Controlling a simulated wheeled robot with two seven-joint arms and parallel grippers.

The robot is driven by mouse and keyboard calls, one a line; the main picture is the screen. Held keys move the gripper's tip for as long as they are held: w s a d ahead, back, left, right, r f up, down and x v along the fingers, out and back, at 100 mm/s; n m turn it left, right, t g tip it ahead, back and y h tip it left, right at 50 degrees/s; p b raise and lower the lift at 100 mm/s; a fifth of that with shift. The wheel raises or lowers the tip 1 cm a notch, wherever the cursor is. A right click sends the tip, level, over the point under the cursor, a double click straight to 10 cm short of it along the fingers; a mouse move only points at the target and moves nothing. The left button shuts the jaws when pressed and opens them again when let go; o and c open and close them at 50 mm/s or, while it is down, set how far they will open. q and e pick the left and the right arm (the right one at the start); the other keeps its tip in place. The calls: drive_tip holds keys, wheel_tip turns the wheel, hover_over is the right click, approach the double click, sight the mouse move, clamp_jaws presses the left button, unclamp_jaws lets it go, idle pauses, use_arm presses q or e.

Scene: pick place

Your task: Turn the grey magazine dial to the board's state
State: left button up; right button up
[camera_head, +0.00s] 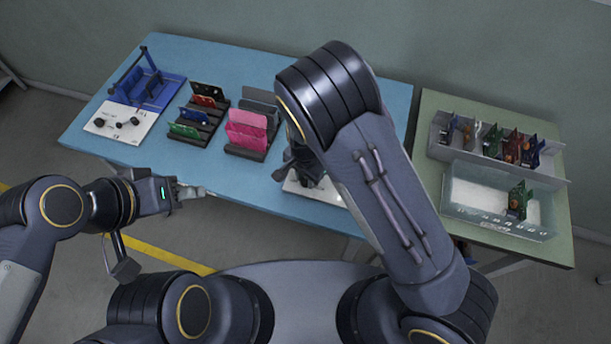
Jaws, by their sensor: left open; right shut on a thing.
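A white panel (326,192) lies at the table's front edge, mostly under my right arm. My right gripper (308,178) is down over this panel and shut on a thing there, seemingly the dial. The dial itself is hidden by the gripper and arm, so its setting cannot be read. My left gripper (194,191) is open and empty in front of the table's front edge. I cannot make out which thing is the board that bears the state.
At the left, a blue fixture (152,84) stands behind a white plate (108,122) with black knobs. Dark racks hold red, green and blue cards (186,130) and pink cards (247,122). A green table (436,108) at the right bears bins of circuit boards.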

sight(306, 180)
drive_tip(key=shift+n, duration=0.3)
drive_tip(key=n+b, duration=0.3)
drive_tip(key=n, duration=0.2)
drive_tip(key=shift+f+n, duration=0.1)
drive_tip(key=shift+n, duration=0.3)
drive_tip(key=n+b, duration=0.3)
drive_tip(key=n, duration=0.2)
drive_tip(key=shift+n, duration=0.4)
drive_tip(key=o, duration=1)
wheel_tip(306, 180, up, 8)
drive_tip(key=shift+r, duration=0.1)
